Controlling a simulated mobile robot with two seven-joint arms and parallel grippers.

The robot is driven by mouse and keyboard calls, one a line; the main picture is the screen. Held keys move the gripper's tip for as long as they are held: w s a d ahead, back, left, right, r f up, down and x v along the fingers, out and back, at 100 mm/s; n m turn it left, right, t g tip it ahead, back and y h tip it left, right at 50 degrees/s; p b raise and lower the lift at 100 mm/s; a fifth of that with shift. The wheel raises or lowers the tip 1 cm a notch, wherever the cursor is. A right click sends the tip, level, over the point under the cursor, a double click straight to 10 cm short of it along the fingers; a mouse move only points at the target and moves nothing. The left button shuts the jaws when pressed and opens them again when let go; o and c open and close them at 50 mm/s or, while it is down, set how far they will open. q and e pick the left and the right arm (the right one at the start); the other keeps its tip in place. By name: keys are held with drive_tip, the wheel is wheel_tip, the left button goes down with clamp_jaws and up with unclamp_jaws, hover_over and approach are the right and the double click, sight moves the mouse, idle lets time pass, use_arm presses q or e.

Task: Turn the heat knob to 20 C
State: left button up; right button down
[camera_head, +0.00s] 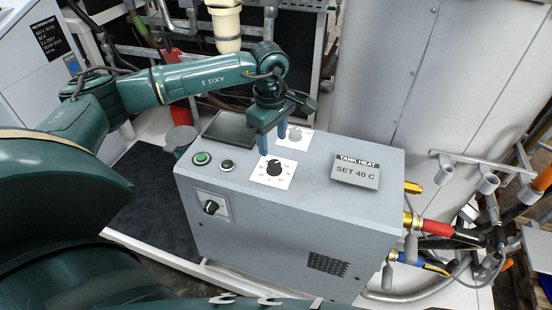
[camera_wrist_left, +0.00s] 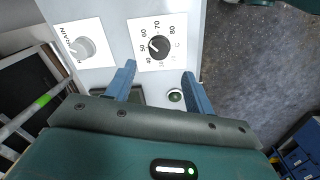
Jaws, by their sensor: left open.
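The heat knob (camera_head: 273,168) is a round black knob on a white dial plate, on top of the grey control cabinet (camera_head: 330,215). In the left wrist view the heat knob (camera_wrist_left: 158,47) has numbers from 40 to 80 legible around it; fainter ones are unreadable. Its pale pointer mark lies toward the 50 side, but I cannot read the exact setting. A sign (camera_head: 356,172) on the cabinet reads "TANK HEAT SET 40 C". My left gripper (camera_head: 272,138) is open and empty above the cabinet, its blue fingers (camera_wrist_left: 158,72) apart from the knob. My right gripper is not in view.
A grey drain knob (camera_head: 295,134) on its own white plate sits just behind the heat knob. Two green buttons (camera_head: 202,159) and a dark screen (camera_head: 231,129) are to the left. A black switch (camera_head: 210,207) is on the front face. Pipes and hoses crowd the right.

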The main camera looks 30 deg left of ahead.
sight(274, 164)
use_arm(q)
drive_tip(key=f, duration=0.4)
drive_tip(key=f+p, duration=0.1)
drive_tip(key=f, duration=0.3)
drive_tip(key=shift+w+f, duration=0.2)
drive_tip(key=shift+f, duration=0.1)
drive_tip(key=c, duration=1)
drive_tip(key=shift+o, duration=0.2)
